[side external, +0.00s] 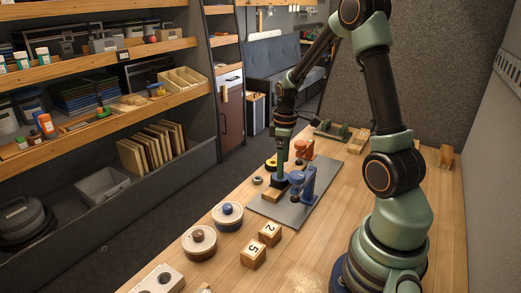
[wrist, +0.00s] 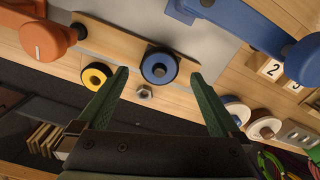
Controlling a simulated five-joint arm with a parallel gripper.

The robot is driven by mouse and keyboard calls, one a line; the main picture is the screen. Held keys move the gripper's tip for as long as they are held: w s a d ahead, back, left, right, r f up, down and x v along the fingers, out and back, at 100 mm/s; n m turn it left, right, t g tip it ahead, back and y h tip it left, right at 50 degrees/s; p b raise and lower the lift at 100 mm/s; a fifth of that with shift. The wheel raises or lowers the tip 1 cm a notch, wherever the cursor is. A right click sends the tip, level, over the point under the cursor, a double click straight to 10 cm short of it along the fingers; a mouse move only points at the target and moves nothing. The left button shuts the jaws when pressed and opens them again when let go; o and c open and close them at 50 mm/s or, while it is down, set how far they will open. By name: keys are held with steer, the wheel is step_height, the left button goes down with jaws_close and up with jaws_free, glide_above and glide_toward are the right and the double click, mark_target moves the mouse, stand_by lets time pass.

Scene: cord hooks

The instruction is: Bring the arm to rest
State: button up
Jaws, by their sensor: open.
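My gripper (side external: 281,177) points down over the near-left edge of a grey plate (side external: 262,208), left of the blue hook stand (side external: 304,184). In the wrist view my gripper (wrist: 159,76) has its two green fingers spread wide, with nothing held between them. The blue stand (wrist: 240,25) is at the upper right there. The orange stand (side external: 304,149) is behind the blue one in the side view; it also shows at the wrist view's left (wrist: 42,40).
A yellow-rimmed disc (side external: 271,163) and a small metal nut (side external: 257,180) lie near the gripper. Two round lidded pots (side external: 199,242) (side external: 227,215) and numbered wooden blocks (side external: 252,255) (side external: 269,234) stand toward the front. Shelves (side external: 100,75) line the left. Bare tabletop (side external: 330,228) lies right of the plate.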

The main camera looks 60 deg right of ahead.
steer(key=shift+r, duration=1.25)
steer(key=shift+w+a+r, duration=0.1)
steer(key=shift+a+r, duration=0.15)
steer(key=shift+a, duration=0.05)
steer(key=s+a+r+m+t, duration=0.1)
steer(key=s+a+r+t, duration=0.1)
steer(key=a+r, duration=0.5)
steer(key=s+a+r+m+t, duration=0.2)
steer(key=a+r, duration=0.4)
steer(key=a, duration=0.7)
steer(key=shift+s+a+r+m+t, duration=0.2)
steer(key=shift+s+r+m+t, duration=0.15)
steer(key=shift+t, duration=0.45)
